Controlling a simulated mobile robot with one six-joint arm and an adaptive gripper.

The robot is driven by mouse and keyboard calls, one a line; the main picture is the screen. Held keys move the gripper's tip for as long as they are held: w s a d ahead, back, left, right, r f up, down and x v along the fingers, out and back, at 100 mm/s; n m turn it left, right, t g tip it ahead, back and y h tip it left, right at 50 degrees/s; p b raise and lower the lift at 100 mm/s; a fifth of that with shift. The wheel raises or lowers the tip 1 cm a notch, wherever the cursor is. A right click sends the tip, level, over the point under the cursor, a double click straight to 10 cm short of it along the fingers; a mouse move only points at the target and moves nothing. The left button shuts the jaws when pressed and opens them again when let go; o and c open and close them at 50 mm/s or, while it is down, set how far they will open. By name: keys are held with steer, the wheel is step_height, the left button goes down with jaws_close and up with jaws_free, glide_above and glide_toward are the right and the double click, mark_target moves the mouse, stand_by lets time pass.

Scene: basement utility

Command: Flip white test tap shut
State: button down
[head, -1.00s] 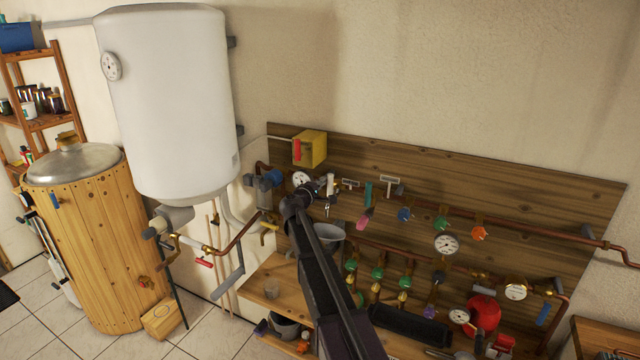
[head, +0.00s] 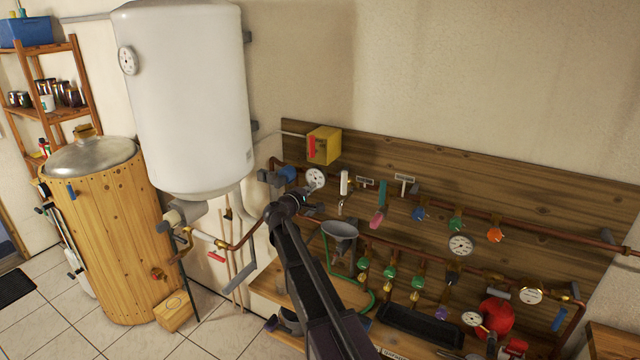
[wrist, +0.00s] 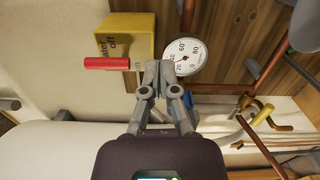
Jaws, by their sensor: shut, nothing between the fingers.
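The white test tap (head: 344,183) is on the wooden board in the head view, right of a round gauge (head: 315,179) and above a grey funnel (head: 339,230). Its white handle stands upright. My gripper (head: 308,206) is left of the tap and apart from it; its fingers are small and hard to make out there. In the wrist view my gripper (wrist: 159,72) is shut and empty, in front of the gauge (wrist: 185,57) and a yellow box (wrist: 126,35) with a red handle (wrist: 107,63). I cannot make out the white handle in the wrist view.
A large white boiler (head: 190,95) hangs left of my arm, with pipes and a red-handled valve (head: 216,257) below. Copper pipes with several coloured taps run across the board (head: 540,235). The wooden bench (head: 268,284) lies below my arm.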

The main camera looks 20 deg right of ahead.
steer(key=shift+v, duration=0.95)
steer(key=s+d+f+m+g+y+b, duration=0.2)
steer(key=s+f+m+g+y+b, duration=0.5)
steer(key=s+f, duration=1.25)
steer(key=s+a+f+m+g+y+b, duration=0.1)
steer(key=s+a+f+g+y, duration=0.1)
steer(key=s, duration=0.6)
steer(key=s+a+f+m+g+y+b, duration=0.1)
steer(key=s+a+f+g+y+b, duration=0.1)
steer(key=s+a+f, duration=0.5)
steer(key=shift+s+a+g+y, duration=0.3)
steer(key=shift+s+g+y, duration=0.2)
steer(key=shift+s+y, duration=0.7)
steer(key=shift+w+f, duration=0.1)
